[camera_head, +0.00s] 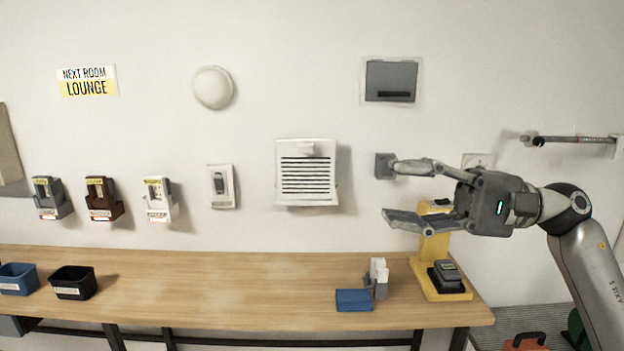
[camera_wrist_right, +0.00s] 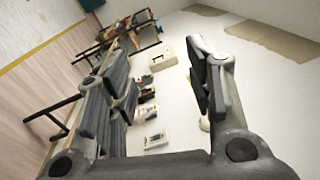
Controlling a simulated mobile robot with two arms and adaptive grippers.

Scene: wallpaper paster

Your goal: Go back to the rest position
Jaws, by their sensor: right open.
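My right gripper (camera_head: 392,191) is raised in front of the wall at the right in the head view, above the right end of the table. Its fingers point left and are spread wide with nothing between them. In the right wrist view the two fingers (camera_wrist_right: 165,85) also stand apart, with wall and wall fittings visible between them. My left gripper is not in view.
The wooden table (camera_head: 220,285) bears a blue box (camera_head: 354,300), a yellow stand (camera_head: 433,250), a black bin (camera_head: 73,283) and a blue bin (camera_head: 18,279). Wall fittings include a vent (camera_head: 306,172) and a grey dispenser (camera_head: 391,80). The table's middle is clear.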

